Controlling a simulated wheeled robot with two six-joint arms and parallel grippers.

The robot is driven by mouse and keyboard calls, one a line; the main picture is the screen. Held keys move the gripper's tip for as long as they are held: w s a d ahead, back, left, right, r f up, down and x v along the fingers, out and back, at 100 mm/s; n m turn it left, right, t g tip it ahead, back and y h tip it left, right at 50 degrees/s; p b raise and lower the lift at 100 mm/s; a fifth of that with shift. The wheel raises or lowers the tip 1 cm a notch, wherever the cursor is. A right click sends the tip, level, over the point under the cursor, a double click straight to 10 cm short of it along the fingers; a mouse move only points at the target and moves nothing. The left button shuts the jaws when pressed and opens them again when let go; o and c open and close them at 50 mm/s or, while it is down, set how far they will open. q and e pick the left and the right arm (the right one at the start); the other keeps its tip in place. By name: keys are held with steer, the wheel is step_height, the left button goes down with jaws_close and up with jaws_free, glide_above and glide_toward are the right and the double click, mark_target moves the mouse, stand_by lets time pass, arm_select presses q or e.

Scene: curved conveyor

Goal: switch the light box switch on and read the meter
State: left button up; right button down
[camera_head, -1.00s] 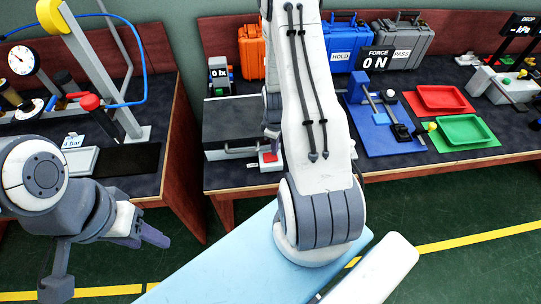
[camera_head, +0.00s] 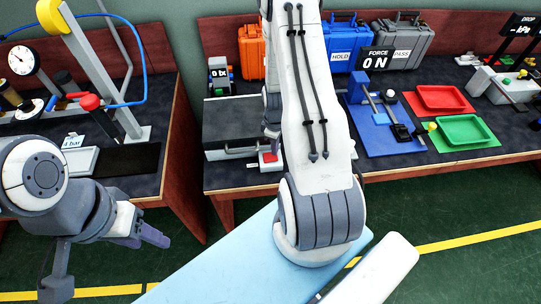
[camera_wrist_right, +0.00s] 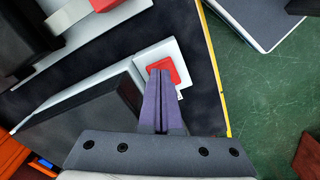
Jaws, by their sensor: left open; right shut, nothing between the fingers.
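The light box (camera_head: 235,122) is a dark flat box with a pale base on the middle bench. Its red switch (camera_head: 268,157) sits at the front right corner and shows in the right wrist view (camera_wrist_right: 172,66). My right gripper (camera_wrist_right: 160,72) is shut and empty, its fingertips overlapping the red switch; whether they touch it is unclear. In the head view my arm hides most of that gripper (camera_head: 272,138). The meter (camera_head: 220,75) behind the box is small and dark; it appears to read 0 lx. My left gripper (camera_head: 152,238) is open and empty, low at left.
A pressure rig with a gauge (camera_head: 22,60) stands on the left bench. Orange (camera_head: 251,52), blue and grey cases line the back. A blue fixture (camera_head: 385,125), red tray (camera_head: 442,98) and green tray (camera_head: 463,131) lie to the right. Green floor is open in front.

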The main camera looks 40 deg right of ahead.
steer(key=shift+f+b, duration=0.75)
steer(key=shift+f, duration=0.2)
stand_by(0.7)
steer(key=shift+r+p, duration=2.95)
steer(key=shift+r, duration=0.65)
steer(key=shift+f, duration=0.1)
